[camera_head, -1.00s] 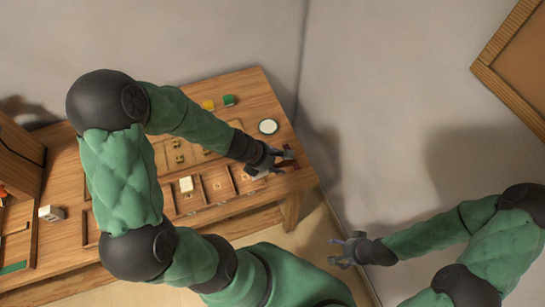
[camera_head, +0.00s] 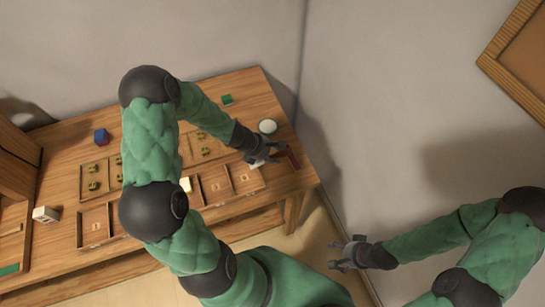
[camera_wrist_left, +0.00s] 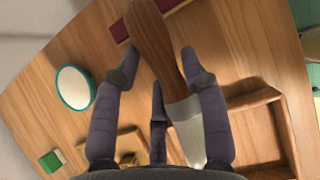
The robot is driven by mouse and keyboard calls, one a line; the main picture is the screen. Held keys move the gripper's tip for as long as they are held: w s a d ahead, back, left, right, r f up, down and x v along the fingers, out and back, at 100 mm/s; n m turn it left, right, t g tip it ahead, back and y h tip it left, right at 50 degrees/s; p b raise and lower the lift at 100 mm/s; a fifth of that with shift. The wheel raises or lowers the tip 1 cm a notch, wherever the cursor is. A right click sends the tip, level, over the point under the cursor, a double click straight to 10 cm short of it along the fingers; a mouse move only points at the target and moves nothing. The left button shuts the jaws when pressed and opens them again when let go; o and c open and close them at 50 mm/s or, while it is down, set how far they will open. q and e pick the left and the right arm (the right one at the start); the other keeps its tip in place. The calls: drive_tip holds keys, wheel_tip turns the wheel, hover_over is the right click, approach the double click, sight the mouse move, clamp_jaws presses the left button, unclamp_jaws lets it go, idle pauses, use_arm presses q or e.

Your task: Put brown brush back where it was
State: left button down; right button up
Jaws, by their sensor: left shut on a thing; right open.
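The brown brush (camera_wrist_left: 155,40) has a brown handle and a pale, whitish end. In the left wrist view it runs from the top between my left fingers to the bottom. My left gripper (camera_wrist_left: 160,64) is shut on it. In the head view my left gripper (camera_head: 272,155) is over the table's right end, mostly hiding the brush. A dark red flat piece (camera_head: 293,160) lies beside it; in the wrist view this piece (camera_wrist_left: 122,31) is partly behind the handle. My right gripper (camera_head: 347,253) is open and empty, right of the table.
A divided wooden tray (camera_head: 253,187) lies close to the left gripper. A round white dish (camera_head: 268,126) and a green cube (camera_head: 227,99) stand behind it. A blue cube (camera_head: 101,137) and white block (camera_head: 46,214) are further left.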

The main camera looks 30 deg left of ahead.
use_arm(q)
drive_tip(key=shift+f, duration=0.55)
use_arm(e)
drive_tip(key=shift+f, duration=0.35)
use_arm(q)
drive_tip(key=shift+f+b, duration=0.4)
drive_tip(key=c, duration=0.7)
unclamp_jaws()
use_arm(e)
drive_tip(key=shift+f, duration=0.35)
use_arm(q)
drive_tip(key=shift+r, duration=0.15)
use_arm(e)
drive_tip(key=shift+r, duration=0.15)
use_arm(q)
drive_tip(key=shift+r+p, duration=0.3)
drive_tip(key=shift+p, duration=0.15)
drive_tip(key=p+v, duration=0.4)
drive_tip(key=v, duration=0.6)
drive_tip(key=shift+r, duration=0.3)
drive_tip(key=shift+s+a+r+p, duration=0.3)
drive_tip(key=shift+s+r+p, duration=0.15)
drive_tip(key=shift+r, duration=0.05)
use_arm(e)
drive_tip(key=shift+r, duration=2.75)
